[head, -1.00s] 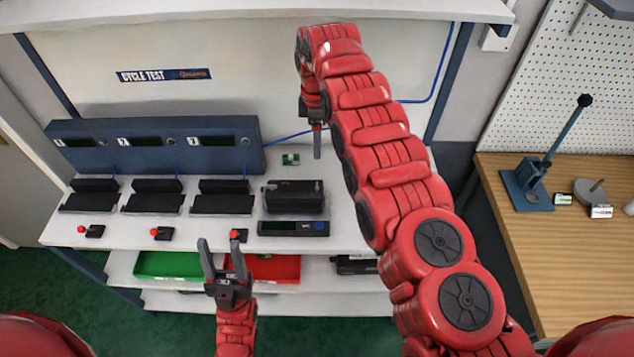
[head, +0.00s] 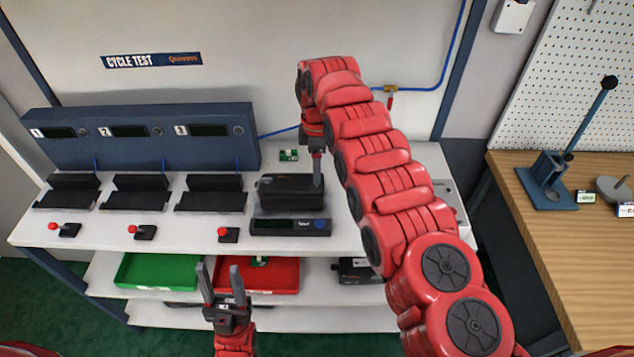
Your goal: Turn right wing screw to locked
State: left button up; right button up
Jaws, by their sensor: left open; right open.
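A black box-shaped device (head: 284,192) sits on the white bench; it looks like the positioner. A wing screw cannot be made out on it at this size. My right gripper (head: 318,178) points straight down at the right end of the device. I see its fingers nearly edge-on, and contact with the device cannot be told. My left gripper (head: 220,274) is open and empty, fingers up, in front of the bench and away from the device.
A flat unit with a display (head: 290,227) lies in front of the device. Black cradles (head: 210,200) and red-knobbed switches (head: 229,234) stand to the left. Green (head: 158,271) and red (head: 284,277) trays sit on the shelf below. A wooden table (head: 545,240) stands at the right.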

jog(key=shift+f+p, duration=0.4)
jog(key=shift+f, duration=1)
grip_shut()
